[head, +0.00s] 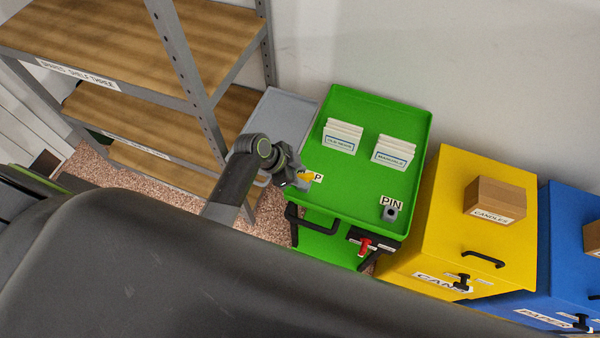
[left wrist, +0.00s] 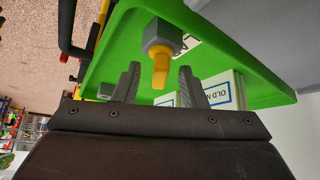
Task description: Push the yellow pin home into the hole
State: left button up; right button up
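A yellow piece (head: 306,176) shows at the left front of the green cart top, beside a partly hidden label ending in P. In the left wrist view the yellow piece (left wrist: 161,68) sticks out of a grey block (left wrist: 163,39). My left gripper (head: 300,182) is open there. Its fingers (left wrist: 160,75) stand on either side of the yellow piece, with a gap on each side. A separate grey block (head: 391,213) with a dark spot stands by the label PIN (head: 391,202) at the front right; no yellow shows on it. My right gripper is not in view.
Metal shelving (head: 185,60) stands left, a yellow cabinet (head: 455,215) right.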

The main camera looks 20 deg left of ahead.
pick_arm(q)
jog(key=shift+r, duration=0.1)
jog(key=b+v, duration=0.1)
jog(key=v, duration=1.6)
jog(key=shift+a, duration=0.1)
dwell(0.3)
